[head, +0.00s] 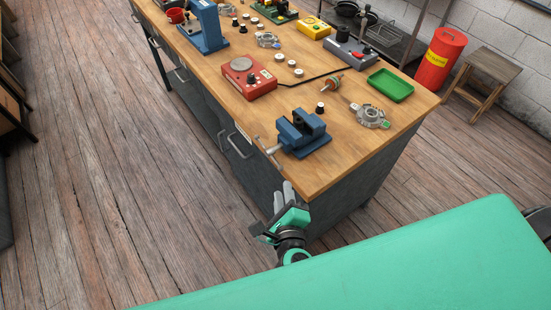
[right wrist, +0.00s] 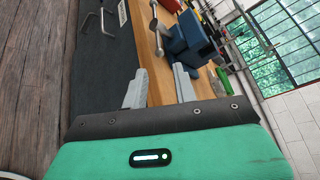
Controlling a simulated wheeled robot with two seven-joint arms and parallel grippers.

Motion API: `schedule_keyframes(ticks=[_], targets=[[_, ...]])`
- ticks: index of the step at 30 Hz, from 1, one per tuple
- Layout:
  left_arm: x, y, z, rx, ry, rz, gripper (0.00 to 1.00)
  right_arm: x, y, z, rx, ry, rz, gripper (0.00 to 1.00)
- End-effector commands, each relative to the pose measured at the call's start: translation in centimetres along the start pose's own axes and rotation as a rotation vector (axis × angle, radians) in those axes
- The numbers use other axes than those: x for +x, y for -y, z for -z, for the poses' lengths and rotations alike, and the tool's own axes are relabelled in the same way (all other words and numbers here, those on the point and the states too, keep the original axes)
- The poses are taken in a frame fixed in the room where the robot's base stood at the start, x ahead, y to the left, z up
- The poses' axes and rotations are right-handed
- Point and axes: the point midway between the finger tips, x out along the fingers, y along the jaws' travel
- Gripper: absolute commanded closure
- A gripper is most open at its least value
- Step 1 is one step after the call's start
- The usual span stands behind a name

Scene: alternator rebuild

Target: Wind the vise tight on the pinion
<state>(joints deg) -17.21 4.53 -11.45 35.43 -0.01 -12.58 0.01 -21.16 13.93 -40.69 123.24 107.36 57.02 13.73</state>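The blue vise (head: 310,143) sits at the near corner of the wooden workbench, its grey handle bar (head: 266,149) out over the front edge. Both show in the right wrist view, the vise (right wrist: 188,42) ahead and its handle (right wrist: 157,30) just left of it. A small dark piece (head: 320,107) stands behind the vise; I cannot tell whether it is the pinion. I cannot make out what is between the jaws. My right gripper (head: 283,196) is low in front of the bench edge, below the handle and apart from it. Its fingers (right wrist: 160,82) are spread and empty. My left gripper is out of view.
The workbench (head: 338,168) holds a red device (head: 248,80), a green tray (head: 390,85), a copper-wound rotor (head: 332,84) and a grey metal housing (head: 370,116). Drawer handles (head: 238,147) stick out from the bench front. The wooden floor left of the bench is clear.

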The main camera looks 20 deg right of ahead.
Motion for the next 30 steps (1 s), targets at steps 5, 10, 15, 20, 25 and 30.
schedule_keyframes(ticks=[5,10,15,20,25,30], targets=[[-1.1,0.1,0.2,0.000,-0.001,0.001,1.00,3.6,0.3,-0.2,-0.002,0.002,0.005,0.72],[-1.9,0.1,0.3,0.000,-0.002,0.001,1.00,6.8,0.3,-0.2,-0.003,0.002,0.005,0.72],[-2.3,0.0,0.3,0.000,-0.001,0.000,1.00,9.3,0.2,-0.1,-0.002,0.001,0.003,0.72],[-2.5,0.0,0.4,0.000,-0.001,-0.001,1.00,10.6,0.2,-0.1,0.000,0.002,0.003,0.72],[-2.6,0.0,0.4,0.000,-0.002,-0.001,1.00,11.0,0.1,-0.1,0.000,0.001,0.002,0.72],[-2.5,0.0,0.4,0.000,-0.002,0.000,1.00,11.0,0.1,0.0,0.000,0.001,0.002,0.72]])
